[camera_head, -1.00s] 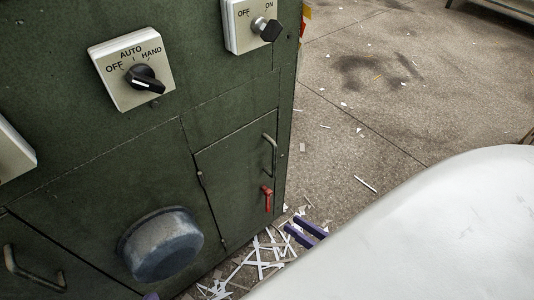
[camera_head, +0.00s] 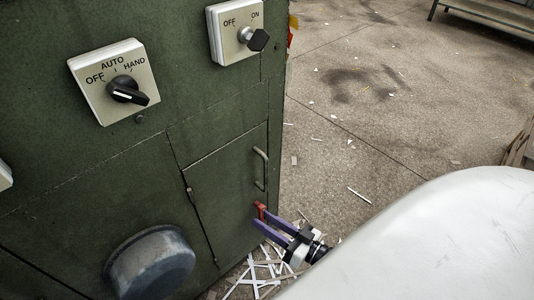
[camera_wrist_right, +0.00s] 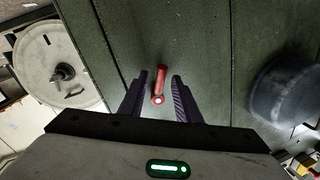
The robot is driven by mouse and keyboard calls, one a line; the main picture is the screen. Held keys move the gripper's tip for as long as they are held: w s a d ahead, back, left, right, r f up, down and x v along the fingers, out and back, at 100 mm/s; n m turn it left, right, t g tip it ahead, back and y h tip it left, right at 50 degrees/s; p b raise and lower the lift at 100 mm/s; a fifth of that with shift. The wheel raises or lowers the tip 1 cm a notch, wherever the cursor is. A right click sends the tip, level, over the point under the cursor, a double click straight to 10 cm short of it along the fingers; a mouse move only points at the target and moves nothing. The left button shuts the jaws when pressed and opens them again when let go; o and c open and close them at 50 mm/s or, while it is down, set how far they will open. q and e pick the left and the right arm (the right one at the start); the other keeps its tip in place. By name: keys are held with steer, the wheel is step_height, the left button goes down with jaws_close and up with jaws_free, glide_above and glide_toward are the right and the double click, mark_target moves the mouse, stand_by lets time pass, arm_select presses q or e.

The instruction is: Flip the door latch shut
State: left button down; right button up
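The red door latch (camera_head: 261,210) sits near the lower right edge of the small green door (camera_head: 228,190), below its handle. My right gripper (camera_head: 259,215) is at the latch in the head view, its purple fingers partly covering it. In the right wrist view the latch (camera_wrist_right: 160,84) shows between the two fingers of the right gripper (camera_wrist_right: 160,82), with a gap on both sides. The right gripper is open. The door looks flush with the cabinet. My left gripper is not in view.
A metal handle (camera_head: 261,169) stands out above the latch. A round grey tub-like cover (camera_head: 150,264) juts from the cabinet at lower left. Switch plates (camera_head: 113,82) are higher up. Paper strips (camera_head: 262,268) litter the floor. Open floor lies right of the cabinet.

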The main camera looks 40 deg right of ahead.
jaws_close()
steer(key=n, duration=0.1)
steer(key=d+n+p, duration=0.1)
steer(key=shift+r+n+g, duration=0.1)
steer(key=shift+n+g, duration=0.2)
steer(key=shift+n, duration=0.1)
steer(key=shift+d+n+h, duration=0.1)
steer(key=shift+n+h, duration=0.2)
steer(key=shift+n, duration=0.2)
jaws_free()
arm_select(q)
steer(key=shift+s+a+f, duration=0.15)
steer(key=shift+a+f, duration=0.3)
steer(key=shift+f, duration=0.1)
